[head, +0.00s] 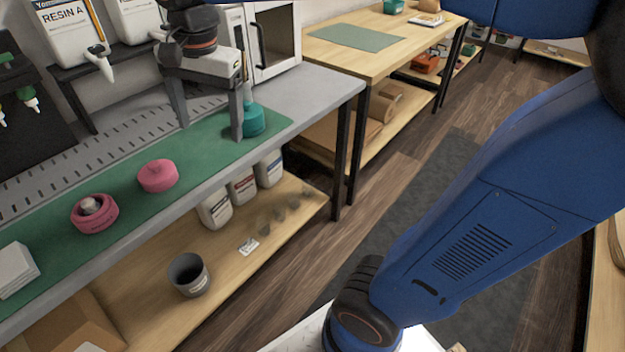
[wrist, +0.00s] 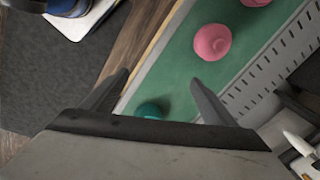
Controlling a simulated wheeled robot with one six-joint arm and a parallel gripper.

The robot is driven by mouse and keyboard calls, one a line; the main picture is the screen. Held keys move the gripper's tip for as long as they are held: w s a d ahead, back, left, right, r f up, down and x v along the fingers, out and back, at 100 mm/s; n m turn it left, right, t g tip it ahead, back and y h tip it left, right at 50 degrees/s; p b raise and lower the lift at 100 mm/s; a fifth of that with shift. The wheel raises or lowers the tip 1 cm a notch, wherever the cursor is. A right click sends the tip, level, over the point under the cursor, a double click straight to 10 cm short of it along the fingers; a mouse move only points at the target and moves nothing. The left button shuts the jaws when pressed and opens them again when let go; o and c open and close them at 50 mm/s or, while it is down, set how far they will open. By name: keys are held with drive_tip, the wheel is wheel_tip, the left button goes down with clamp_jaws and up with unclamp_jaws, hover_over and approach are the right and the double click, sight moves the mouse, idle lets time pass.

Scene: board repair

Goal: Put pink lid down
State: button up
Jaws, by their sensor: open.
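The pink lid (head: 158,176) lies on the green mat (head: 128,197), with a small knob on top. It also shows in the wrist view (wrist: 212,42), beyond the fingertips and apart from them. A pink round container (head: 95,213) with a pale object in its middle stands to its left in the head view. My gripper (head: 211,131) is open and points down over the far end of the mat. A teal round piece (head: 253,118) is partly hidden behind one finger in the head view. In the wrist view the teal piece (wrist: 150,110) shows between the fingers.
A perforated grey strip (head: 120,133) runs along the back of the bench. Resin dispensers (head: 65,30) and a white cabinet (head: 275,40) stand behind. White boxes (head: 16,268) sit at the mat's near left. The mat between the pink lid and my gripper is clear.

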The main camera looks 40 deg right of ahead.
drive_tip(key=s+d+f+n+t, duration=0.3)
drive_tip(key=s+d+f+n, duration=0.6)
drive_tip(key=s+d+f, duration=0.3)
drive_tip(key=s+d, duration=0.2)
drive_tip(key=s, duration=0.1)
drive_tip(key=shift+d+f+n+h, duration=0.15)
drive_tip(key=shift+f+n+h, duration=0.15)
drive_tip(key=shift+f, duration=0.05)
idle(0.7)
